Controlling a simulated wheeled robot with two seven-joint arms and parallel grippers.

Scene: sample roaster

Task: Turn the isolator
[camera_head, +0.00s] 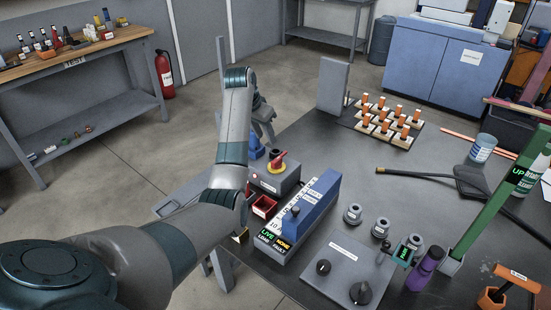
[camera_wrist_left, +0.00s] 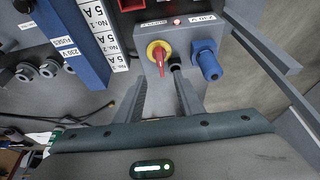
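The isolator is a red rotary handle (camera_head: 278,161) on a yellow disc, on the grey box (camera_head: 268,184) at the near left edge of the table. In the left wrist view the red handle (camera_wrist_left: 158,54) lies roughly lengthwise on its yellow disc, on the box face marked 230 V. My left gripper (camera_head: 266,128) hangs just beyond the box. In the left wrist view its two fingers (camera_wrist_left: 166,88) are apart with nothing held between them, short of the handle. A dark round fitting (camera_wrist_left: 176,66) shows beside the handle. My right gripper is in neither view.
A blue connector (camera_wrist_left: 207,60) stands out from the box close to the handle. A blue-topped fuse unit (camera_head: 312,200) and a red bin (camera_head: 265,206) sit beside the box. An upright grey panel (camera_head: 333,85) stands behind. Several orange-topped pieces sit on boards further right.

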